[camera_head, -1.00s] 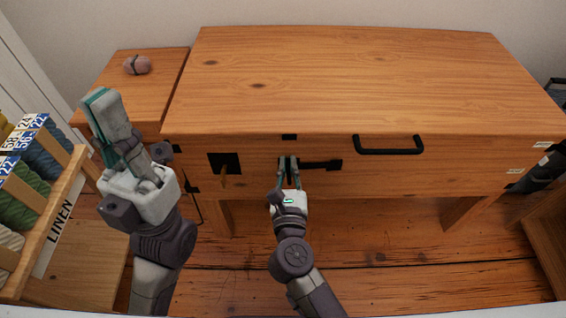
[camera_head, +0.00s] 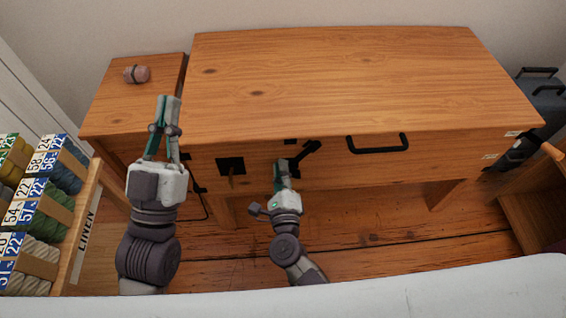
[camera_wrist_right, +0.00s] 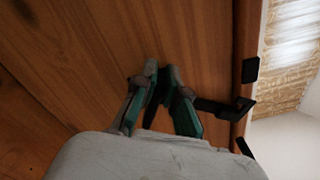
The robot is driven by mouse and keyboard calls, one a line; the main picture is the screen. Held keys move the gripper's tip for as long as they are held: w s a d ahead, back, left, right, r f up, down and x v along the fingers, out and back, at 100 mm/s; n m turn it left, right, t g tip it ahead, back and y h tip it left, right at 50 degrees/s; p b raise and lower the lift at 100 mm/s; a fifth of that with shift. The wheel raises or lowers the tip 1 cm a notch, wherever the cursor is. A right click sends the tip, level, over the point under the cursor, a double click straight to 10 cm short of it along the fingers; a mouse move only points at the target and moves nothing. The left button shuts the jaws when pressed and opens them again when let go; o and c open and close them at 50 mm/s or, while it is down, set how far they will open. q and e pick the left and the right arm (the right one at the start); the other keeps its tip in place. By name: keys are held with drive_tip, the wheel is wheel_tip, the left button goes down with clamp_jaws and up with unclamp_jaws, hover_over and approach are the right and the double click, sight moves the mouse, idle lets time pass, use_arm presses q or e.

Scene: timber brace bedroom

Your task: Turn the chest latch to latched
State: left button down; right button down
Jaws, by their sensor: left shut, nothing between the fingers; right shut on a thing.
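The wooden chest (camera_head: 330,85) stands ahead with its lid closed. Its black latch (camera_head: 308,152) is on the front face below the lid edge, tilted up to the right. My right gripper (camera_head: 284,166) is shut on the latch near its left end, and its fingers hide part of it. In the right wrist view, the green-lined fingers (camera_wrist_right: 162,75) are around the dark latch (camera_wrist_right: 215,106), whose arm extends right towards the chest edge. My left gripper (camera_head: 169,100) is shut and empty, pointing up in front of the chest's left end, apart from the latch.
A black handle (camera_head: 378,149) and a dark plate (camera_head: 231,166) are on the chest front. A small black piece (camera_head: 290,141) is at the lid edge. A side table (camera_head: 112,108) with a pinkish bundle (camera_head: 136,74) and a crate of yarn (camera_head: 88,205) are left.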

drive_tip(key=n, duration=0.1)
drive_tip(key=n+p, duration=0.1)
drive_tip(key=shift+a+f+n, duration=0.2)
drive_tip(key=shift+f+n, duration=0.05)
drive_tip(key=shift+n, duration=0.15)
use_arm(q)
wheel_tip(320, 180, down, 13)
drive_tip(key=w+a+g+y+p, duration=0.1)
drive_tip(key=w+g+y+p, duration=0.1)
drive_tip(key=g, duration=0.7)
drive_tip(key=shift+a+y, duration=0.2)
drive_tip(key=shift+y, duration=0.2)
use_arm(e)
drive_tip(key=shift+f+n, duration=0.3)
drive_tip(key=shift+n, duration=0.75)
drive_tip(key=shift+f+n, duration=0.3)
drive_tip(key=shift+n, duration=0.75)
drive_tip(key=c, duration=1.2)
unclamp_jaws()
drive_tip(key=s, duration=1.2)
